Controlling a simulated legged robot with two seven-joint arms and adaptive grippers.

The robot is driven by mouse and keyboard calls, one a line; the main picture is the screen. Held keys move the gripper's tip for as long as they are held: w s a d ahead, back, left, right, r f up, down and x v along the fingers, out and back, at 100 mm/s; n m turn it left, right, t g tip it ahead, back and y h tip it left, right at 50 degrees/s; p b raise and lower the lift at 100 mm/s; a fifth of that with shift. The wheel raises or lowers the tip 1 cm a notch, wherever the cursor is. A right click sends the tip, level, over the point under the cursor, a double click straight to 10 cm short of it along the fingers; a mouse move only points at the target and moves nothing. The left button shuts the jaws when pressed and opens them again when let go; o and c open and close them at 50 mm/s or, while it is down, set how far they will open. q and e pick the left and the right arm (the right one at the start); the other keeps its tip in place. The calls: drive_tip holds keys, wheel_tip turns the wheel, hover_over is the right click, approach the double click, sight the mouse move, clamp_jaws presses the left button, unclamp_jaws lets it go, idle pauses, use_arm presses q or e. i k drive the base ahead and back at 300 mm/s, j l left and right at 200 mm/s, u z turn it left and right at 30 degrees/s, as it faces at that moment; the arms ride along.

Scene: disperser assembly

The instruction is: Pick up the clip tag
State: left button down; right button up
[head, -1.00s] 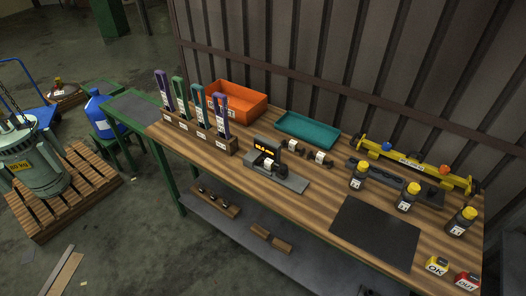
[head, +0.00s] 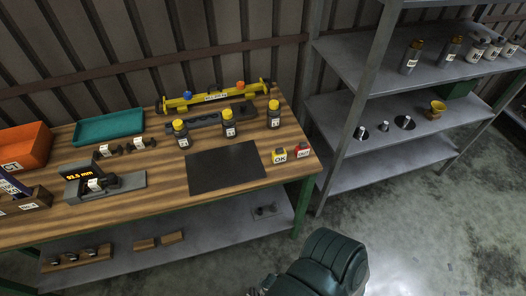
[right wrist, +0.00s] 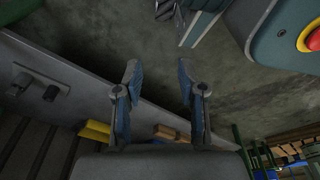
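Two small clip-like tags stand at the right front corner of the wooden table in the head view: a yellow tag marked OK (head: 279,156) and a red tag (head: 302,151) with lettering too small to read surely. I cannot tell which one the task means. My right gripper (right wrist: 158,80) is open and empty in the right wrist view, its two fingers apart over grey floor. Neither tag shows clearly in that view. A dark green link of my right arm shows at the bottom of the head view, away from the tags. My left gripper is out of view.
A black mat (head: 225,168) lies left of the tags, with several yellow-capped bottles (head: 228,124) behind it. A measuring device (head: 105,183), a teal tray (head: 110,127) and an orange bin (head: 22,146) stand farther left. Metal shelving (head: 385,92) is at the right.

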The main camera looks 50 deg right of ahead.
sight(304, 149)
drive_tip(key=z, duration=2.1)
drive_tip(key=i+j+z, duration=0.1)
drive_tip(key=z, duration=0.2)
drive_tip(key=j, duration=0.1)
